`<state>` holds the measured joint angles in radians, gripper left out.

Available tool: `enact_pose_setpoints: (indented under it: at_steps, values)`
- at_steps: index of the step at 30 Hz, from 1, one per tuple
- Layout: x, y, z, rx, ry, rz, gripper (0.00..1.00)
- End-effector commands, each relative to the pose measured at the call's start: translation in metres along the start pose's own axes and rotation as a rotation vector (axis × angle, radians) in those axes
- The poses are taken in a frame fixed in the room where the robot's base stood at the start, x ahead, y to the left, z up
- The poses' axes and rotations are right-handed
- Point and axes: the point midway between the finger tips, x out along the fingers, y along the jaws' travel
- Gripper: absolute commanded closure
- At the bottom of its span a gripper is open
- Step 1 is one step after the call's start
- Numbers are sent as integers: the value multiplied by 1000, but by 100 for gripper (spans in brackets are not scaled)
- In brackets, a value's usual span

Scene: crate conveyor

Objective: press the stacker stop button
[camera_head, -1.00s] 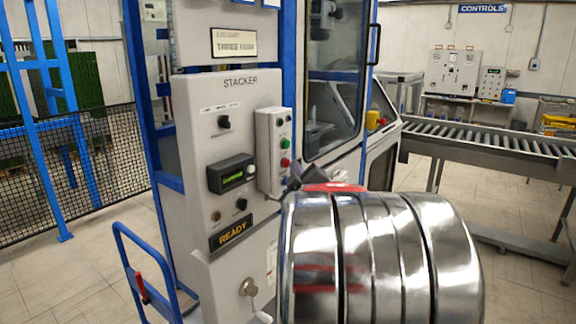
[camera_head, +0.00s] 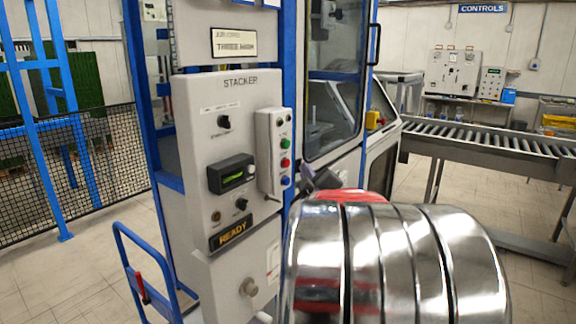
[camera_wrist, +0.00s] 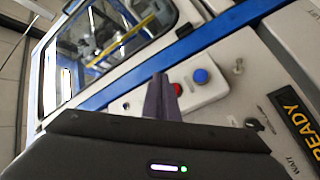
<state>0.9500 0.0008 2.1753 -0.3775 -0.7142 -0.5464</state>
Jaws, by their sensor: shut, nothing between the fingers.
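The stacker's button box (camera_head: 267,150) is a narrow light-grey box on the right side of the tall stacker panel. It bears a green button (camera_head: 285,144), a red button (camera_head: 285,162) and a blue button (camera_head: 285,180). Its small labels are unreadable. My gripper (camera_head: 309,171) is shut and empty, just right of the box. In the wrist view its dark fingers (camera_wrist: 161,80) reach over the box, beside the red button (camera_wrist: 177,89) and partly in front of it. The blue button (camera_wrist: 201,76) is clear of them. I cannot tell whether the fingertips touch anything.
The stacker panel (camera_head: 200,120) also has knobs, a small display (camera_head: 231,173) and a lit READY sign (camera_head: 231,234). A blue post and a glazed door (camera_head: 332,90) stand right of the box. A blue hand truck (camera_head: 122,232) stands at lower left. A roller conveyor (camera_head: 490,138) runs behind.

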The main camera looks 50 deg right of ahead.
Motion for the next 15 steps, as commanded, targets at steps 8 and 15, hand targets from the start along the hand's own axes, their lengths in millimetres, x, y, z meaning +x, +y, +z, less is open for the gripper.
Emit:
enact_pose_setpoints:
  at_steps: [8, 15]
  values:
    - [-14, 11, 10, 0, 0, 2, 100]
    - [-18, 13, 13, 0, 0, 0, 100]
